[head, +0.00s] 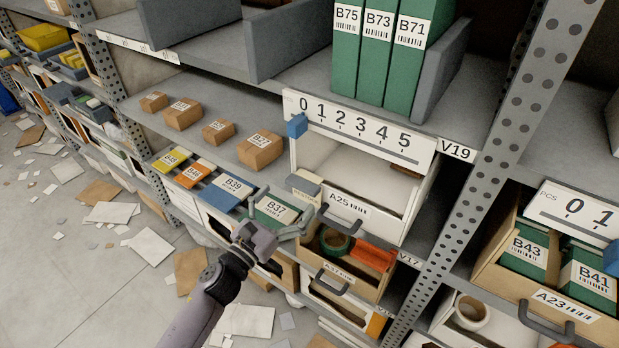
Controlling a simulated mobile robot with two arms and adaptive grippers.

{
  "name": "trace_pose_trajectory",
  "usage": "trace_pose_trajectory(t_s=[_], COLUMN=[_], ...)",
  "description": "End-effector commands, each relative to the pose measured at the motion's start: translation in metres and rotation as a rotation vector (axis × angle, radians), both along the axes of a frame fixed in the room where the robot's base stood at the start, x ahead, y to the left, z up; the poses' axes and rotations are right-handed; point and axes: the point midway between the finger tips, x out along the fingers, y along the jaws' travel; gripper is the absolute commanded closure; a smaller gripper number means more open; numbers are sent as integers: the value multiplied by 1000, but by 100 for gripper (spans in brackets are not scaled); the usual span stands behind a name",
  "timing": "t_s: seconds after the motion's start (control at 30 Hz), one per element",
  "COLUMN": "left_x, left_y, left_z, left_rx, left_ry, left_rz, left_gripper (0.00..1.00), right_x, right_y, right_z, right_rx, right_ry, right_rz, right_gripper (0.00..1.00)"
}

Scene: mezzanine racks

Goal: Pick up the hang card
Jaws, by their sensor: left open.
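My left gripper (281,215) is open and empty, with its fingers spread near the front of the green B37 binder (275,207) and beside the A25 drawer. I cannot tell from the view if the fingers touch the binder. No thing is plainly marked as the hang card. A white card numbered 0 to 5 (357,128), with a blue slider (297,125) at its left, hangs above the A25 drawer (350,213), up and right of the gripper. A similar card (575,208) shows at the right edge. My right gripper is not in view.
An open A37 drawer (340,277) holds green tape and an orange item below. A perforated post (480,165) stands right. Small boxes (260,150) line the shelf. Cardboard litters the floor at left.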

Motion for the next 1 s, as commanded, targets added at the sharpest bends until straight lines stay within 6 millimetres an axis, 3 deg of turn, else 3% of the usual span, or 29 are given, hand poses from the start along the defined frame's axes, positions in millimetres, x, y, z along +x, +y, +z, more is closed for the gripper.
trace_pose_trajectory(t_s=[0.5, 0.8, 1.0], left_x=[41, 44, 44], left_y=[-34, -36, -36], left_z=[8, 7, 7], left_rx=[-1, 0, 0], left_ry=[2, 3, 3], left_rz=[-1, -1, -1], left_gripper=[6, 6, 19], right_x=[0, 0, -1], right_y=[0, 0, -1], right_z=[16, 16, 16], right_rx=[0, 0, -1], right_ry=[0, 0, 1], right_rz=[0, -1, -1], right_gripper=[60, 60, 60])
